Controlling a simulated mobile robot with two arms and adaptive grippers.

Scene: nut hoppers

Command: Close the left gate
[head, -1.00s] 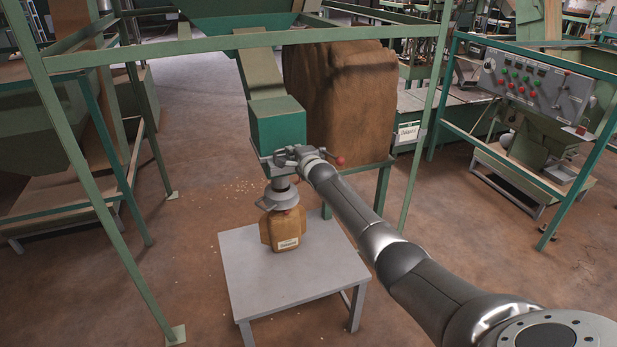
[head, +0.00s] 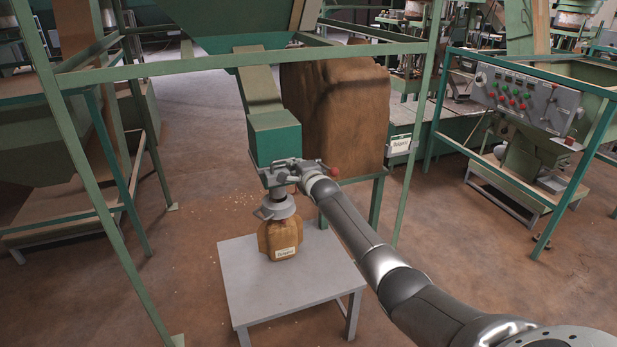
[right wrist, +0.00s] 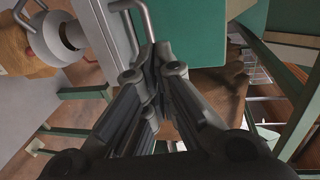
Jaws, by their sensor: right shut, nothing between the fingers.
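The hopper's green outlet box (head: 274,137) hangs at the lower end of a sloping chute, above a small grey table. The gate is at the underside of this box, mostly hidden by my gripper, and I cannot tell its position. A red knob (head: 334,171) shows just right of my wrist. My right gripper (head: 268,176) is shut and empty, right under the box front. In the right wrist view its closed fingers (right wrist: 158,65) point at the green box (right wrist: 185,30), close to a bent metal rod (right wrist: 146,18). Contact with the rod is unclear. My left gripper is out of view.
A brown bag (head: 282,241) stands on the grey table (head: 240,283) under a round metal spout (head: 275,207). A green frame post (head: 415,130) and crossbar surround the hopper. A large brown sack (head: 345,110) stands behind. A control panel (head: 527,99) is at right.

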